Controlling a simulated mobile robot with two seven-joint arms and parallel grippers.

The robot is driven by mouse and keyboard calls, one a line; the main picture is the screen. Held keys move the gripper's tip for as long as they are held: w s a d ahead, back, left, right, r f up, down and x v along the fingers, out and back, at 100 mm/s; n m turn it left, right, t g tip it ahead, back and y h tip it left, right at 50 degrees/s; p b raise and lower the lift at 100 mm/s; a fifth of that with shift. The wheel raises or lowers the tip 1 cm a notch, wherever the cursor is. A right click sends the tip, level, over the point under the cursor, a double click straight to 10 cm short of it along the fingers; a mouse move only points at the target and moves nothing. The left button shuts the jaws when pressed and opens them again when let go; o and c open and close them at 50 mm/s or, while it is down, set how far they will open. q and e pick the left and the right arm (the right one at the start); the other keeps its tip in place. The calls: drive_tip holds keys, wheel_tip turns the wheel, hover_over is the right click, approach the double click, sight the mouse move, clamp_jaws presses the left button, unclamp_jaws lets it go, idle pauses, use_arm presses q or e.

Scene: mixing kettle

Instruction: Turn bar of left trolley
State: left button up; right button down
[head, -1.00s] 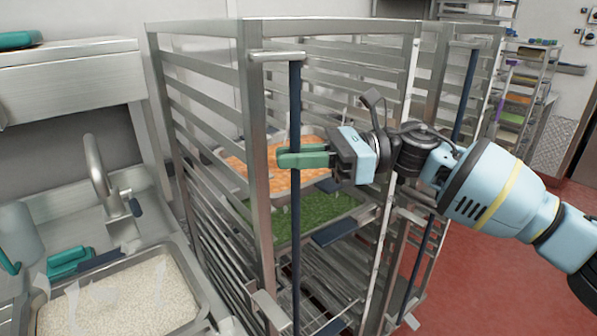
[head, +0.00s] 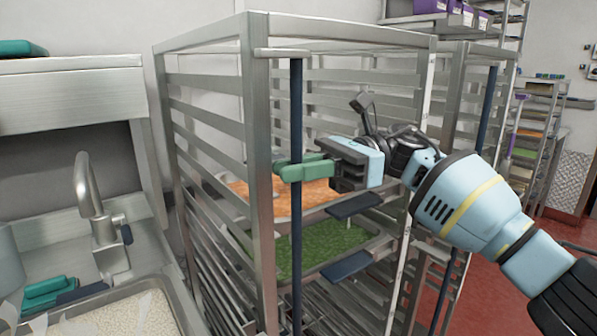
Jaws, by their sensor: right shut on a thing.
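The left trolley (head: 257,120) is a tall metal rack in the middle of the head view. Its bar (head: 296,240) is a dark blue upright rod near the left front post, with a short metal arm (head: 282,53) at its top. My right gripper (head: 303,169), with green fingers, comes in from the right and is shut on the bar at about mid-height. The fingers hide a short piece of the bar. The bar's lower end is out of the picture. My left gripper is not in view.
The trolley holds a tray of orange food (head: 310,193) and a tray of green food (head: 325,247), with dark blue tabs in front. A second trolley (head: 461,100) stands close on the right. A sink tap (head: 90,190) and counter are on the left. Red floor (head: 540,258) shows at right.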

drive_tip(key=c, duration=1.5)
unclamp_jaws()
drive_tip(key=shift+a, duration=0.15)
drive_tip(key=b+v, duration=0.1)
drive_tip(key=v, duration=0.6)
drive_tip(key=shift+d, duration=0.4)
drive_tip(key=shift+w, duration=0.15)
